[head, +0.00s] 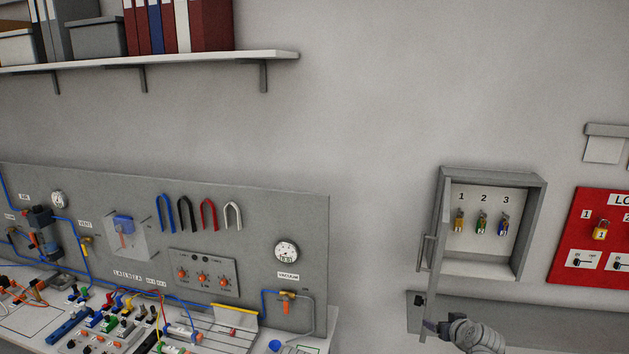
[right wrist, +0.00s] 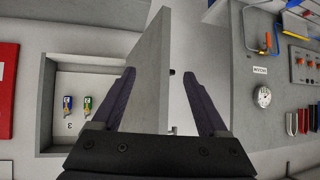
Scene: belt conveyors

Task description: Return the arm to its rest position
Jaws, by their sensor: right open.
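My right gripper (head: 434,326) is at the lower edge of the open door (head: 435,243) of a grey wall cabinet (head: 543,205). In the right wrist view, my gripper's purple fingers (right wrist: 159,73) are spread apart, with the door panel (right wrist: 151,85) showing between them. I cannot tell whether either finger touches the door. The cabinet holds several keys or padlocks on hooks under the numbers 1, 2 and 3. The door has a bar handle (head: 427,252) on its left face. My left gripper is in neither view.
A red board (head: 596,282) with a yellow padlock (head: 600,230) hangs right of the cabinet. A grey ledge (head: 565,327) runs below. At the left, a workbench carries a grey panel (head: 130,195) with hoses and gauges. A shelf (head: 200,58) is above. Bare wall separates panel and cabinet.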

